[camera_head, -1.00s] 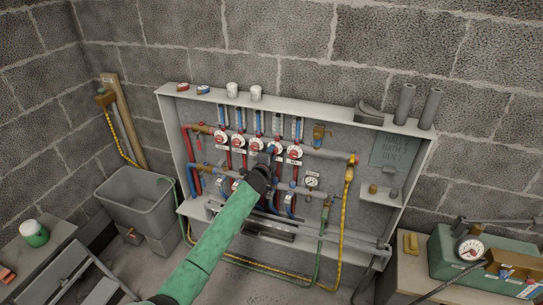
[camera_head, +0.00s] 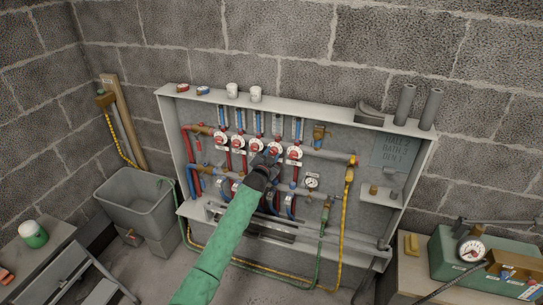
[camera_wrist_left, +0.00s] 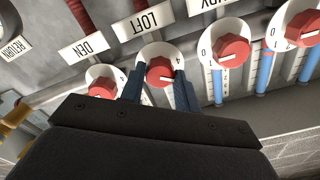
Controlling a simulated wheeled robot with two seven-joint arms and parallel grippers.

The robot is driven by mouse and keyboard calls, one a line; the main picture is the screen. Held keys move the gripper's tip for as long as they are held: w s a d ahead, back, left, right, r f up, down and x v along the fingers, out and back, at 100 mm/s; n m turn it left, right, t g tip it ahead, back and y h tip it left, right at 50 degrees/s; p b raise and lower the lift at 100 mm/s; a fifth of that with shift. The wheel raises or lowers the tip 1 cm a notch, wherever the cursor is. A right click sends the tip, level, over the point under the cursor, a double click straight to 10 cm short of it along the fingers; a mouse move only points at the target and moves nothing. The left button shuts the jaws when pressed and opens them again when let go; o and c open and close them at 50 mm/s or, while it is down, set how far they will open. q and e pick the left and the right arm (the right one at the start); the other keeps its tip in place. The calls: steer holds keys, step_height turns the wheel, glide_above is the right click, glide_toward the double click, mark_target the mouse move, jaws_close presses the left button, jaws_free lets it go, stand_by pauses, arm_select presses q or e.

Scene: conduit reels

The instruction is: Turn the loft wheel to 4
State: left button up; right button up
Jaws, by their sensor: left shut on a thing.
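The loft wheel (camera_wrist_left: 160,70) is a red knob on a white dial, under a tag reading LOFT (camera_wrist_left: 146,22) in the left wrist view. A 4 shows on the right of its dial. The knob's setting cannot be read surely. My left gripper (camera_wrist_left: 159,88) has its two blue fingers on either side of the red knob, shut on it. In the head view the wheel (camera_head: 274,149) is the second from the right, partly covered by my left gripper (camera_head: 271,158). My right gripper is not in view.
The den wheel (camera_wrist_left: 102,88) is close on the left in the wrist view, partly hidden by my gripper. Other red wheels (camera_wrist_left: 231,50) stand to the right. A pressure gauge (camera_head: 311,182) and a yellow hose (camera_head: 347,210) are right of my gripper in the head view.

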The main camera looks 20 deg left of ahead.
arm_select(q)
steer(key=n, duration=0.3)
steer(key=shift+f, duration=0.15)
steer(key=shift+n, duration=1.6)
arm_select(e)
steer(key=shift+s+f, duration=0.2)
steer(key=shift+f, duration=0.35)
arm_select(q)
steer(key=shift+n, duration=0.3)
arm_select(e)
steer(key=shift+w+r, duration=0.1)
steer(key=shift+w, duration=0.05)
arm_select(q)
steer(key=o, duration=1)
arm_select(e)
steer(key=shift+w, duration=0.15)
arm_select(q)
steer(key=shift+s, duration=0.1)
